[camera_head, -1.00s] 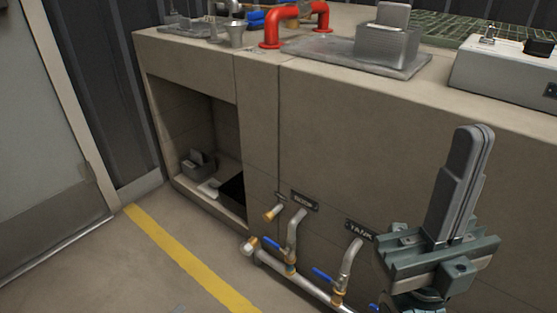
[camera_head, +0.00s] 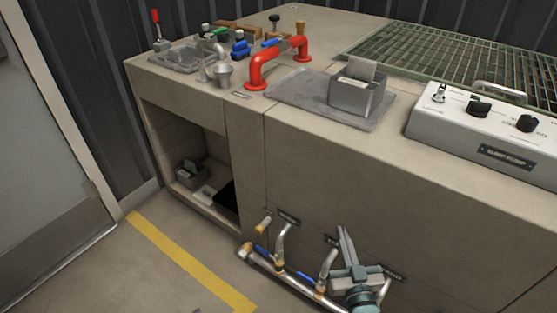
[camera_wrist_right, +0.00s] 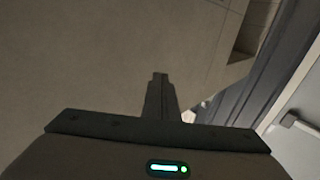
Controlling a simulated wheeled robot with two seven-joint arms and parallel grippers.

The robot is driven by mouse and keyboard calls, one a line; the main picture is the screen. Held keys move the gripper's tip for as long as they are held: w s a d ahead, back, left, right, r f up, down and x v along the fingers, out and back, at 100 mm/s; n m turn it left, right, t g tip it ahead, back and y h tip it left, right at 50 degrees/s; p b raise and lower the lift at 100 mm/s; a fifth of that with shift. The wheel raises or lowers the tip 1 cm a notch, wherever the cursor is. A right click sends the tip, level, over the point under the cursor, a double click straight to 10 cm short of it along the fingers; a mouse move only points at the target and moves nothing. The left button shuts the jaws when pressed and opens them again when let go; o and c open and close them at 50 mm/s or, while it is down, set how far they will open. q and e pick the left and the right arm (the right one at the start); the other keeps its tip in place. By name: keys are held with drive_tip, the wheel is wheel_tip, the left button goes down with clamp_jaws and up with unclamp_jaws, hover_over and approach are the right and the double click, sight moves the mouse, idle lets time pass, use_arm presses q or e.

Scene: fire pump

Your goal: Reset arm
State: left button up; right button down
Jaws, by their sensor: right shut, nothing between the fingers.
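My right gripper (camera_head: 345,240) is low at the right of centre in the head view, in front of the pipes on the front of the counter. Its fingers are together, point up and hold nothing. In the right wrist view the closed fingers (camera_wrist_right: 160,92) point towards the counter's plain front panel (camera_wrist_right: 90,60). My left gripper is not in view.
The counter (camera_head: 340,160) carries a red pipe (camera_head: 275,62), a metal box on a tray (camera_head: 290,88), a control box (camera_head: 480,130) and a green grating (camera_head: 450,55). Pipes with blue-handled valves (camera_head: 290,270) run along its lower front. Open floor (camera_head: 170,285) lies at left.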

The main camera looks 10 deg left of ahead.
use_arm(q)
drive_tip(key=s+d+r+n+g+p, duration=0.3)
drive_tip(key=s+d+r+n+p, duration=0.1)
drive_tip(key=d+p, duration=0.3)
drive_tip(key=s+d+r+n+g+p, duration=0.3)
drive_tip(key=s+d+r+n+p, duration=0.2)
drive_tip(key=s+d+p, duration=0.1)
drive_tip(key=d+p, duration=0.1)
drive_tip(key=p, duration=0.1)
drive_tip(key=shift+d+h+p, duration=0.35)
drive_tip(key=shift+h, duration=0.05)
use_arm(e)
drive_tip(key=s+d+f+g+h, duration=0.1)
drive_tip(key=s+d+f+g, duration=0.3)
drive_tip(key=s+f, duration=0.4)
drive_tip(key=s+d+f+g+h, duration=0.2)
drive_tip(key=s+d+f+g, duration=0.2)
drive_tip(key=s+f, duration=0.5)
drive_tip(key=s+d+f+m+g+h, duration=0.1)
drive_tip(key=s+d+f+g, duration=0.3)
drive_tip(key=s+f, duration=0.4)
drive_tip(key=s+d, duration=0.1)
drive_tip(key=s, duration=0.5)
drive_tip(key=shift+d+f+h, duration=0.3)
drive_tip(key=shift+f, duration=0.1)
drive_tip(key=shift+w, duration=0.1)
